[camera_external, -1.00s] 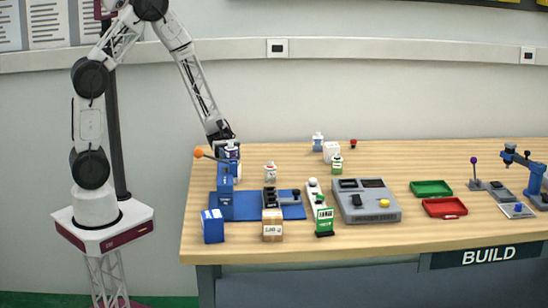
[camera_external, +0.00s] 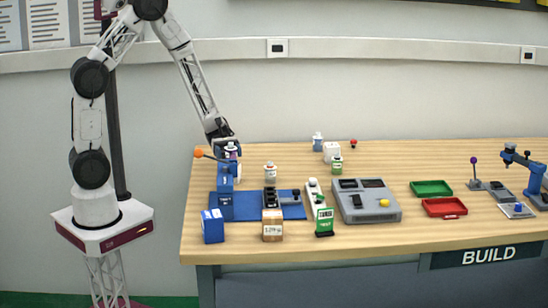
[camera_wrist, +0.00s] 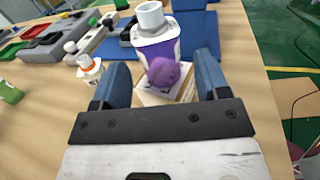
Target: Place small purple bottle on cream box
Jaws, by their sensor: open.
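The small purple bottle (camera_wrist: 158,50), with a white cap and a round purple blob on its near side, stands upright in the wrist view. It appears to rest on a pale cream box (camera_wrist: 183,92), largely hidden below it. My gripper (camera_wrist: 162,78) is open, with its blue fingers on either side of the bottle and visible gaps to it. In the external view the bottle (camera_external: 231,152) is small beside my gripper (camera_external: 225,144), at the left back of the table. The cream box is mostly hidden there behind the blue block.
A blue stand (camera_external: 225,205) with an orange-tipped lever (camera_external: 198,152) is just in front. A white bottle (camera_external: 270,172) stands to the right. A grey machine (camera_external: 367,203) and green (camera_external: 431,188) and red (camera_external: 445,207) trays lie further right. The back right tabletop is mostly clear.

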